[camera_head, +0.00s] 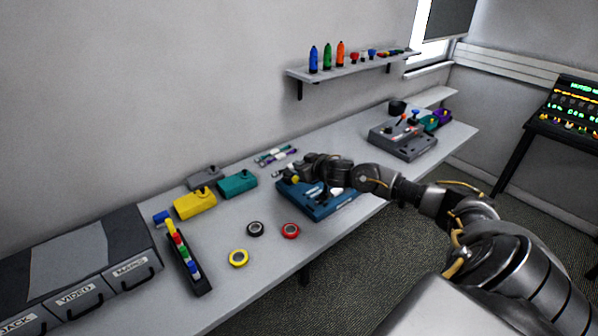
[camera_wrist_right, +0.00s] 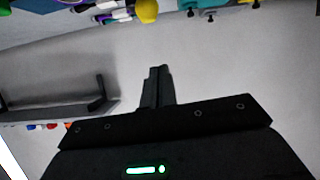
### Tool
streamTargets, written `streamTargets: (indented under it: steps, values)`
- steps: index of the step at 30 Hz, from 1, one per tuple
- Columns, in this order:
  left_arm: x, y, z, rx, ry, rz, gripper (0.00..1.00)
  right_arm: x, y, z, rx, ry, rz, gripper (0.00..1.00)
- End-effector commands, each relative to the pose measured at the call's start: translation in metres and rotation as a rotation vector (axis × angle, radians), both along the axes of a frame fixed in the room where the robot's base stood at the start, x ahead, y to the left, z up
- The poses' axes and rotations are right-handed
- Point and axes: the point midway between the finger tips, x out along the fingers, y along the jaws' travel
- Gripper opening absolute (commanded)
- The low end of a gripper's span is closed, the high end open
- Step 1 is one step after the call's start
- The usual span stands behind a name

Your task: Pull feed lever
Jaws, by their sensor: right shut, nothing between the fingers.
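A blue machine (camera_head: 322,205) sits near the front edge of the bench. A yellow knob (camera_head: 295,180), which looks like the end of its lever, shows at its left side. The yellow knob also shows at the top edge of the right wrist view (camera_wrist_right: 147,10). My right gripper (camera_head: 306,168) is over the back left of the machine, close to the knob. In the right wrist view its fingers (camera_wrist_right: 158,86) are together with nothing between them, and the knob is outside them. My arm hides part of the machine. My left gripper is out of view.
A grey machine (camera_head: 403,139) stands farther right on the bench. A wall shelf (camera_head: 352,70) holds bottles.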

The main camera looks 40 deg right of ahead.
Motion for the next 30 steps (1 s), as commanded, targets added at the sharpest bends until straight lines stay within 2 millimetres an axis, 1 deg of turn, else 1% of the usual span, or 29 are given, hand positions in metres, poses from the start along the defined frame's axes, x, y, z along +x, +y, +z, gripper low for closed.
streamTargets:
  steps: [1, 3, 7, 12, 16, 24, 25, 28, 30]
  values:
    - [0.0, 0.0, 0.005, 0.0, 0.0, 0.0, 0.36, 0.01, 0.0, -0.001, 0.005, -0.001, -0.003, 0.0]
    - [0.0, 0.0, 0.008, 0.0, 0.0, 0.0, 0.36, 0.022, 0.0, -0.006, 0.004, -0.001, -0.001, 0.0]
    - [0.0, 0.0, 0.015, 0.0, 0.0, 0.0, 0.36, 0.016, -0.002, -0.027, 0.0, 0.005, 0.0, 0.0]
    - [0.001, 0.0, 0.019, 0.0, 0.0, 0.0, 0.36, 0.014, -0.003, -0.043, 0.0, 0.002, 0.0, 0.0]
    - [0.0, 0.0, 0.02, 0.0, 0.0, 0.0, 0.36, 0.013, -0.004, -0.047, -0.001, 0.0, 0.0, 0.0]
    - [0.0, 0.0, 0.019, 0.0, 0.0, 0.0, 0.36, 0.013, -0.004, -0.048, 0.0, 0.0, 0.0, 0.0]
    - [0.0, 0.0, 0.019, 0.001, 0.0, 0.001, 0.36, 0.013, -0.008, -0.048, -0.001, 0.001, -0.002, 0.0]
    - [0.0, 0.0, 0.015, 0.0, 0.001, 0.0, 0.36, 0.014, -0.003, -0.05, 0.001, -0.006, 0.003, 0.0]
    - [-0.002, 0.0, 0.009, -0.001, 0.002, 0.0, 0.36, 0.017, 0.003, -0.054, 0.002, -0.018, 0.01, 0.0]
